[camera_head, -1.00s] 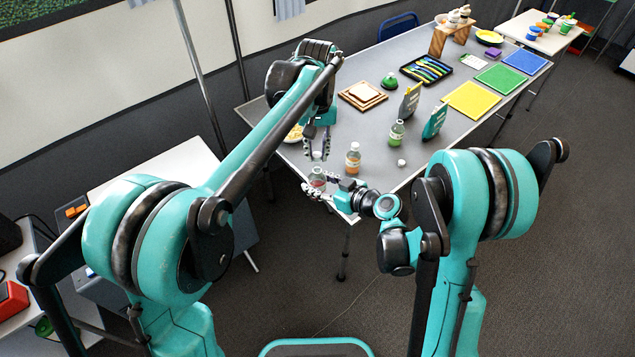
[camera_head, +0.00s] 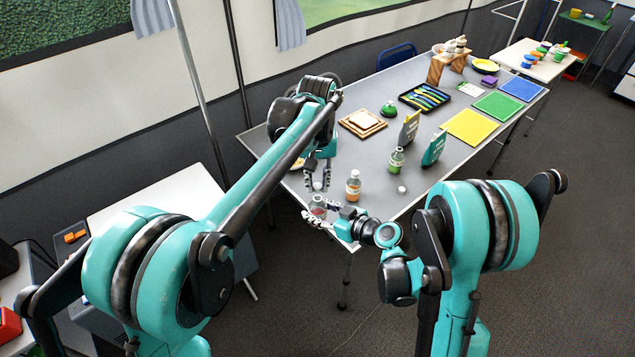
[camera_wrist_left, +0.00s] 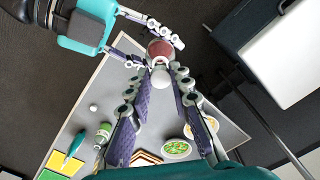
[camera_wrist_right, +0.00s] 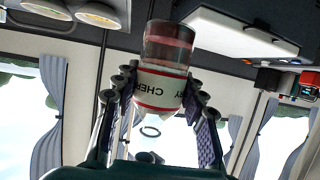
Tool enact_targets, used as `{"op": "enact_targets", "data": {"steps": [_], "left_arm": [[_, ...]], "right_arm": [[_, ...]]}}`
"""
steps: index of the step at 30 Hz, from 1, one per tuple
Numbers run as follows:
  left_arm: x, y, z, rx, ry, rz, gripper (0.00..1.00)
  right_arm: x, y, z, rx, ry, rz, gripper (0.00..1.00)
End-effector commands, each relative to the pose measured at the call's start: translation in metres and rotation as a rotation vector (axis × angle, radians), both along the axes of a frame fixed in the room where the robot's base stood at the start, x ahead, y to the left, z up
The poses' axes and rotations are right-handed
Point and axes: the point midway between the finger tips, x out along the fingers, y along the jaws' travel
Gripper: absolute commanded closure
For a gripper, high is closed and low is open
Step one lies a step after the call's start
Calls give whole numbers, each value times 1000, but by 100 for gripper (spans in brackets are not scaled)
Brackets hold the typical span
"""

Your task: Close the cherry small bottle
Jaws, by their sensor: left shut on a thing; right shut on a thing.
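The cherry small bottle (camera_head: 317,207), clear with red contents, is held by my right gripper (camera_head: 322,218) near the table's front left corner. In the right wrist view the bottle (camera_wrist_right: 166,55) sits between the shut fingers, its label upside down in the picture. My left gripper (camera_head: 318,181) points down above the bottle, shut on a small white cap (camera_head: 317,186). In the left wrist view the cap (camera_wrist_left: 160,76) lies between the fingertips, in line with the bottle (camera_wrist_left: 159,48). The cap is just above the bottle's mouth; I cannot tell whether they touch.
An orange-labelled bottle (camera_head: 353,186) and a green-labelled bottle (camera_head: 397,160) stand close by on the grey table (camera_head: 375,140). A loose white cap (camera_head: 402,190) lies near the front edge. Wooden boards (camera_head: 362,123) and two upright cards are farther back.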

Motion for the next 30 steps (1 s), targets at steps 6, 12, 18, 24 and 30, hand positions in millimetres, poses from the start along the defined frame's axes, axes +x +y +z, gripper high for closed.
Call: {"op": "enact_targets", "data": {"steps": [6, 12, 18, 24, 30], "left_arm": [[0, 0, -13, 0, 0, 0, 87], [0, 0, -16, 0, 0, 0, 87], [0, 0, -15, 0, 0, 0, 87], [0, 0, -16, 0, 0, 0, 87], [0, 0, -19, 0, 0, 0, 87]], "right_arm": [[0, 0, 0, 0, 0, 0, 100], [0, 0, 0, 0, 0, 0, 100], [0, 0, 0, 0, 0, 0, 100], [0, 0, 0, 0, 0, 0, 100], [0, 0, 0, 0, 0, 0, 100]]}}
